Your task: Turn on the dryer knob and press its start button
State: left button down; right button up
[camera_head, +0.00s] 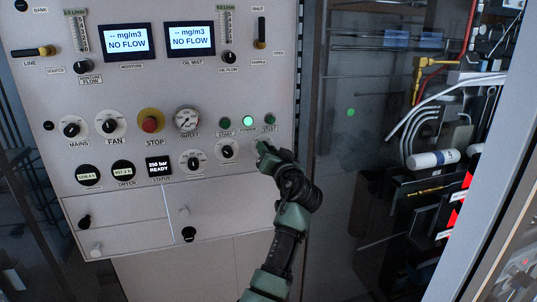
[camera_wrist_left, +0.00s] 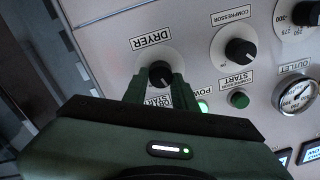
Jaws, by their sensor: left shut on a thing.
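The dryer knob (camera_wrist_left: 160,72) is a round black knob on a white disc under the label DRYER, in the left wrist view, which shows the panel upside down. My left gripper (camera_wrist_left: 160,82) has its green fingers on either side of the knob and is shut on it. In the head view the left gripper (camera_head: 262,148) covers the knob, right of the compressor knob (camera_head: 227,151). I cannot tell the knob's pointer angle. The green dryer start button (camera_head: 270,119) is just above the gripper; in the wrist view my gripper hides it. My right gripper is not in view.
A lit green power light (camera_head: 248,120) and the compressor start button (camera_head: 224,123) sit left of the dryer start button. The outlet gauge (camera_head: 187,119) and the red stop button (camera_head: 150,123) are farther left. A glass-fronted cabinet with hoses (camera_head: 432,120) stands right.

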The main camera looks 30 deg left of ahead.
pick_arm(q)
jog(key=shift+m+t+p, duration=0.4)
jog(key=shift+m+p, duration=1.85)
jog(key=shift+m, duration=4.25)
jog(key=c, duration=1.1)
grip_release()
jog(key=shift+f, duration=0.1)
jog(key=shift+d+h, duration=0.1)
jog(key=shift+h, duration=0.2)
